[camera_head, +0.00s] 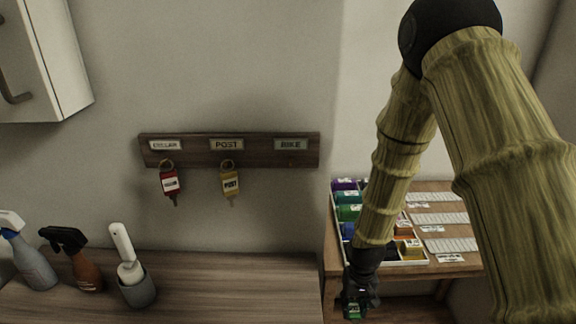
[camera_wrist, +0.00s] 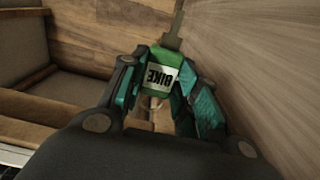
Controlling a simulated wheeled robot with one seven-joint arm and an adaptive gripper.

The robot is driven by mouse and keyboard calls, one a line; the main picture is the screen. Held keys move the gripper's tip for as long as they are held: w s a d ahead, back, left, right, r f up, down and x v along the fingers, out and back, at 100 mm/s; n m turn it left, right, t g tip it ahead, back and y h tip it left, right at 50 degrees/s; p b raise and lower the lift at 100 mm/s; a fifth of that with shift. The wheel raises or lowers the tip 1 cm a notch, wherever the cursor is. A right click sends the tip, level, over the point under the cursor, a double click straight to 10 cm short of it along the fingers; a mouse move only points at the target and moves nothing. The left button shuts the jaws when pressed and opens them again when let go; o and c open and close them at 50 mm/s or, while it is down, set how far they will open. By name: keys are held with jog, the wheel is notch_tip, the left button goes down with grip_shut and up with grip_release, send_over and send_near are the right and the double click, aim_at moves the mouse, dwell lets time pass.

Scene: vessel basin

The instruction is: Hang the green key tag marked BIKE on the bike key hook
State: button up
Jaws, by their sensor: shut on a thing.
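The green key tag marked BIKE (camera_wrist: 160,75) is held between the fingers of my gripper (camera_wrist: 160,88) in the wrist view. Its key points up and away in that view. In the head view my gripper (camera_head: 357,298) is low, right of the wooden counter, with a bit of the green tag (camera_head: 354,311) showing at its tip. The key rack (camera_head: 230,160) is on the wall, up and left of my gripper. The BIKE label (camera_head: 291,145) is at its right end, with nothing hanging below it. The hook there is too small to make out.
A red tag (camera_head: 169,183) hangs under CELLAR and a yellow tag (camera_head: 230,184) under POST. Spray bottles (camera_head: 70,258) and a grey cup with a brush (camera_head: 137,288) stand on the counter (camera_head: 230,285). A tray of coloured items (camera_head: 348,213) is on a table behind my arm.

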aim_at(354, 308)
notch_tip(354, 308, up, 20)
jog(key=p, duration=1.7)
jog(key=shift+f, duration=0.2)
